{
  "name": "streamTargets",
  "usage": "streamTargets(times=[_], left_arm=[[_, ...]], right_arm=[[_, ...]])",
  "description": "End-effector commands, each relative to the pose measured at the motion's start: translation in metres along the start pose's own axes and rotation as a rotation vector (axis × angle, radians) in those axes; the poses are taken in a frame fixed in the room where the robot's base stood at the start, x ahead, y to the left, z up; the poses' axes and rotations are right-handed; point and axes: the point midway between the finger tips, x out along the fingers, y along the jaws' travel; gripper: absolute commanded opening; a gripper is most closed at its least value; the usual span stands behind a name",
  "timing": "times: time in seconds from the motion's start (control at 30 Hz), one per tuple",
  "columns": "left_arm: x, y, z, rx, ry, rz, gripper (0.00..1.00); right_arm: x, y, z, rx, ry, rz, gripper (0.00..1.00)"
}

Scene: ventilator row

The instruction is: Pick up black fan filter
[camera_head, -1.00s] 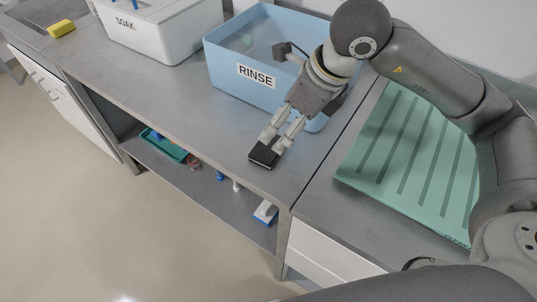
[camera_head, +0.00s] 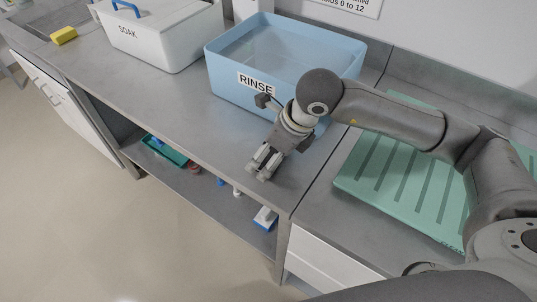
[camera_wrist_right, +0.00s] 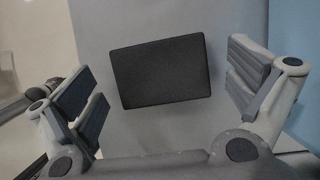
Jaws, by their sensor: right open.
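The black fan filter (camera_wrist_right: 160,72) is a dark flat block with a rounded-corner rectangular face. In the right wrist view it lies on the grey counter between the two spread fingers, with a gap on each side, so it is not gripped. My right gripper (camera_head: 260,170) is open above the counter, near its front edge and in front of the rinse tub; it also shows in the wrist view (camera_wrist_right: 165,95). In the head view the gripper hides the filter. My left gripper is not in view.
A blue RINSE tub (camera_head: 225,86) stands behind the gripper, a white SOAK bin (camera_head: 175,48) to its left. A green ribbed mat (camera_head: 365,185) lies on the right. A yellow sponge (camera_head: 63,35) is at far left. The shelf below holds a green tray (camera_head: 165,150) and small items.

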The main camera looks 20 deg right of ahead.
Motion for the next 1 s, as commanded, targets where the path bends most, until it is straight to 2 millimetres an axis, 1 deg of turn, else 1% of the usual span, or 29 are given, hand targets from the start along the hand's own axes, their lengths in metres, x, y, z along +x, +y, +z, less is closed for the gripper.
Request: streamTargets(times=[0.03,0.3,0.37,0.73,0.87,1.0], left_arm=[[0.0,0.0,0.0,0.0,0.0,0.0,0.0],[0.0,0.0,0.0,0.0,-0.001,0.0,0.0],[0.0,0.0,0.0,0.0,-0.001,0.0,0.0],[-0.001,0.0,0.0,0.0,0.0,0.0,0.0],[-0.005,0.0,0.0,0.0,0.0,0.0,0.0],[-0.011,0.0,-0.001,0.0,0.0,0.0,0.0]], right_arm=[[0.0,0.0,0.0,0.0,0.0,0.0,1.0],[-0.001,0.0,0.0,0.001,0.0,0.0,0.65],[-0.001,0.0,0.0,0.001,0.0,0.0,0.59],[-0.003,-0.001,0.001,0.001,-0.001,-0.001,0.59],[-0.009,-0.004,0.004,0.002,-0.001,-0.002,0.59],[-0.02,-0.01,0.009,0.004,-0.001,-0.003,0.59]])
